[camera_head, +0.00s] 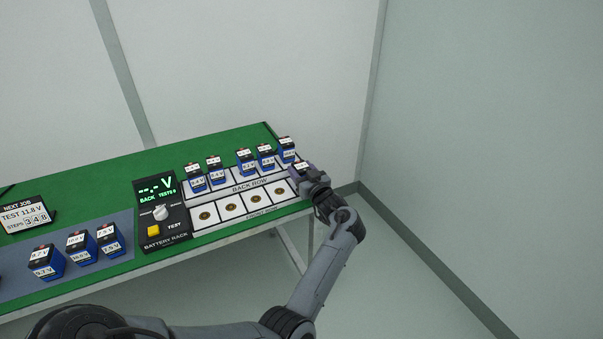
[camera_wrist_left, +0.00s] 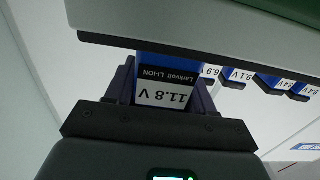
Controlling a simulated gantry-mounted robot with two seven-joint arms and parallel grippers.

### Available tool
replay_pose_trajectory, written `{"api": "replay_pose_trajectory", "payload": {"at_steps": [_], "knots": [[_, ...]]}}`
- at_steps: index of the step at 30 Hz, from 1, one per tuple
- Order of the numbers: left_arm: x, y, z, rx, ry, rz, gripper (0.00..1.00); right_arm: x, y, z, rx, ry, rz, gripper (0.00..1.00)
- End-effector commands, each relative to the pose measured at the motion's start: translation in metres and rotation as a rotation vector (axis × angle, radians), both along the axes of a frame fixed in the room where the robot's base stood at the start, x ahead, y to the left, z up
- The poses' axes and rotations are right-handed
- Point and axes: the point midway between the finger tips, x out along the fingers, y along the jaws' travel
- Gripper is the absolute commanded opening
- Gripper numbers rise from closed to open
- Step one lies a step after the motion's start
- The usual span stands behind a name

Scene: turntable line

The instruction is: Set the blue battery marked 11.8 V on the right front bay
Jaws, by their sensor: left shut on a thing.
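My left gripper (camera_head: 305,172) is at the right end of the battery rack, at the right end of the front row. It is shut on the blue battery marked 11.8 V (camera_wrist_left: 165,90), whose label reads upside down in the left wrist view. In the head view, that battery's top (camera_head: 302,167) shows between the fingers. The right front bay is hidden by the gripper and battery; I cannot tell whether the battery touches it. The front-row bays further left (camera_head: 255,199) are empty, with round gold contacts. My right gripper is not in view.
Several blue batteries stand in the back row, the nearest (camera_head: 287,148) just behind the gripper. The tester (camera_head: 163,215) with a knob and yellow button stands left of the rows. More batteries (camera_head: 80,247) stand on a grey mat (camera_head: 128,258). A job card (camera_head: 26,216) is at far left.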

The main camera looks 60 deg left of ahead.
Motion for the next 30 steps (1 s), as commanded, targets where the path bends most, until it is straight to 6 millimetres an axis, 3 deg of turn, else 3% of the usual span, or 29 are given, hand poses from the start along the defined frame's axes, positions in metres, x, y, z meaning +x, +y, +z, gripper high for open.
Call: {"api": "replay_pose_trajectory", "payload": {"at_steps": [11, 12, 17, 30], "knots": [[0.0004, 0.0000, -0.0018, 0.003, -0.002, 0.000, 0.09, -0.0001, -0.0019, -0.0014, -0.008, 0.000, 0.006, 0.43], [0.0002, -0.0001, -0.0027, 0.001, -0.001, 0.000, 0.56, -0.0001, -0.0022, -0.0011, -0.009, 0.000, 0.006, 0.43], [0.0002, -0.0001, -0.0025, 0.001, -0.001, 0.000, 0.79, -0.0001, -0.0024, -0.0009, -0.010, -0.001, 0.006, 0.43], [0.0004, -0.0066, 0.0018, 0.000, 0.000, -0.002, 0.79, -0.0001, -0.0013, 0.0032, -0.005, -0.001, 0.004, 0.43]]}}
